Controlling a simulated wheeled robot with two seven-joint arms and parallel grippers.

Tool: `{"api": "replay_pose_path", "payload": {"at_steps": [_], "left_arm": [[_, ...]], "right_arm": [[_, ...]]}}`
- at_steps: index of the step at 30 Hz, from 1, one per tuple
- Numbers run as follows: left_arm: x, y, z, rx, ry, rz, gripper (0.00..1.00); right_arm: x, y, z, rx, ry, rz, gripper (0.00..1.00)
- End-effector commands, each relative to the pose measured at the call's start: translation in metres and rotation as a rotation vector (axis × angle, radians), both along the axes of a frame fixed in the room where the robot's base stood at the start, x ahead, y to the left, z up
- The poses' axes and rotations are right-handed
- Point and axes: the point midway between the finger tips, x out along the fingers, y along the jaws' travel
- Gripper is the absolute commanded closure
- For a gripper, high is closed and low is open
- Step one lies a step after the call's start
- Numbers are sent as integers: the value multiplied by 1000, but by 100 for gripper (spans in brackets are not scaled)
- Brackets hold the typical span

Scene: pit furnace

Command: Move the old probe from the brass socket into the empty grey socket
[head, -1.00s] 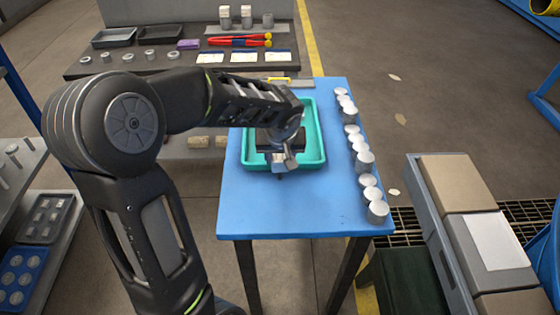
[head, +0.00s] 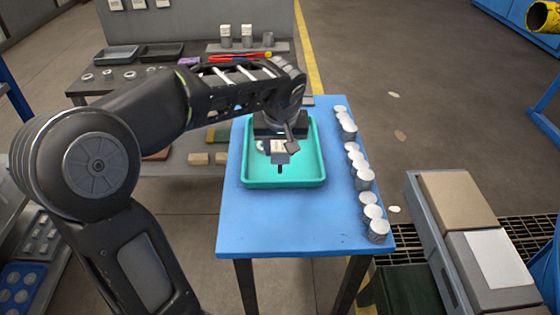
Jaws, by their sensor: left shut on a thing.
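My left gripper (head: 280,160) points down over the teal tray on the blue table. It is shut on a small pale thing (head: 278,146), partly hidden by the fingers. I cannot tell from this view whether it is the old probe. A pale round shape (head: 261,147) shows beside the fingers, too small to name. I cannot make out the brass socket. My right gripper is not in view.
The teal tray (head: 318,160) lies on the blue table (head: 290,225). Several silver-topped cylinders (head: 378,230) line the table's right edge. A grey crate with boxes (head: 470,245) stands at right. The back bench (head: 85,88) holds dark trays and small parts. The table's front is clear.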

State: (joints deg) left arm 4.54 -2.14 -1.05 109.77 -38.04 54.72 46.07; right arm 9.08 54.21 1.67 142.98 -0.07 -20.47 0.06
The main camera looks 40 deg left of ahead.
Motion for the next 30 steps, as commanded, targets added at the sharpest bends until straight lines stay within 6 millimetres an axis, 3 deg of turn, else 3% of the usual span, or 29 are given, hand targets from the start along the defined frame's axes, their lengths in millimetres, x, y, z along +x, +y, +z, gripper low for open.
{"api": "replay_pose_path", "payload": {"at_steps": [5, 23, 26, 30], "left_arm": [[0, 0, 8, 0, -1, 0, 100], [1, -2, 7, 0, 1, -9, 100], [7, -15, 0, 1, 5, -59, 100], [23, -55, -17, 4, 9, -217, 100]], "right_arm": [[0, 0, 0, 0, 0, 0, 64], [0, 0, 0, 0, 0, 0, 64], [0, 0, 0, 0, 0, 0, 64], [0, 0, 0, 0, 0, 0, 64]]}}
